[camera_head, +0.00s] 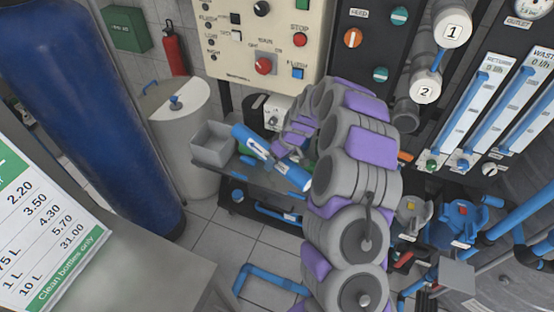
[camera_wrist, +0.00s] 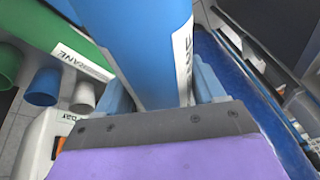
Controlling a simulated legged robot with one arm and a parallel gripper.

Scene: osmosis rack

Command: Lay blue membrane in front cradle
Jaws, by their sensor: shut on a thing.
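The blue membrane (camera_wrist: 145,45) is a blue cylinder with a white lettered label, large in the wrist view. My gripper (camera_wrist: 162,92) is shut on it, with a light blue finger on each side. In the head view, my grey and purple arm hides most of the gripper. There, a blue labelled cylinder end (camera_head: 250,141) and another blue labelled piece (camera_head: 293,177) show over the dark bench; I cannot tell whether they are one tube. I cannot make out the front cradle for sure.
A green membrane (camera_wrist: 82,50) and blue and white tube ends lie left in the wrist view. A long dark blue surface (camera_wrist: 243,95) runs along the right. In the head view, a grey open box (camera_head: 211,146) sits at the bench's left end, beside a pale drum (camera_head: 183,130).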

